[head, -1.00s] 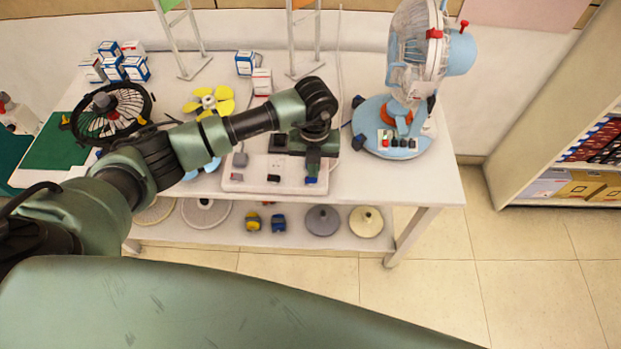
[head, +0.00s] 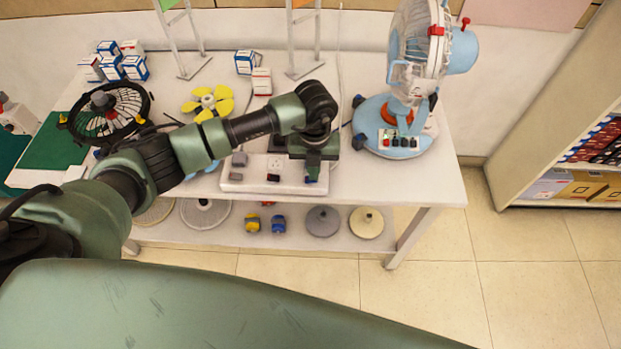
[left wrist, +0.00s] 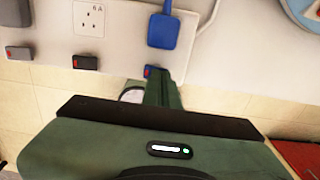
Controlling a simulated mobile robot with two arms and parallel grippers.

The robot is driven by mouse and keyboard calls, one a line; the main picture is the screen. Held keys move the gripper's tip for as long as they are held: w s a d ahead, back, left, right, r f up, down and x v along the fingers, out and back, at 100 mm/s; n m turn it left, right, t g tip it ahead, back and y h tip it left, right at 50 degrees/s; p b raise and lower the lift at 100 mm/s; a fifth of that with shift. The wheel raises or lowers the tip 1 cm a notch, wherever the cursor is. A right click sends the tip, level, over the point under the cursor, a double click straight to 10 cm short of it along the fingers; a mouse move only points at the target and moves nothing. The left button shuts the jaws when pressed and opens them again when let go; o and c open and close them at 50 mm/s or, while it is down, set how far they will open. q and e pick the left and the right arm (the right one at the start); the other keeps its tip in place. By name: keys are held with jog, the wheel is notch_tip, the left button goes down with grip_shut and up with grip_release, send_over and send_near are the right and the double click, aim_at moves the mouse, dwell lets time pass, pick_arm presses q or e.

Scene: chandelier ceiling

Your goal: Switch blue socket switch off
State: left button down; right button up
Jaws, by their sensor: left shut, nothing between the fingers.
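The white socket board (head: 235,178) lies along the front edge of the table. The blue switch (head: 311,179) is at its right end. In the left wrist view the blue switch (left wrist: 151,71), with a red mark, sits below a blue plug (left wrist: 163,30) in a socket. My left gripper (head: 313,170) is shut and empty over the right end of the board. In the left wrist view its fingertips (left wrist: 165,80) are right at the blue switch and partly hide it; I cannot tell whether they touch. My right gripper is not in view.
A dark switch (left wrist: 85,62) and a grey switch (left wrist: 18,53) are farther left on the board, with an empty socket (left wrist: 89,18). A blue fan (head: 400,110) stands to the right of my gripper. A black fan (head: 110,112) and a yellow propeller (head: 208,102) are left.

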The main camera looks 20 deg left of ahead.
pick_arm(q)
jog(key=shift+f, duration=0.3)
jog(key=shift+r, duration=0.15)
jog(key=shift+r+p, duration=2.35)
jog(key=shift+r, duration=1.1)
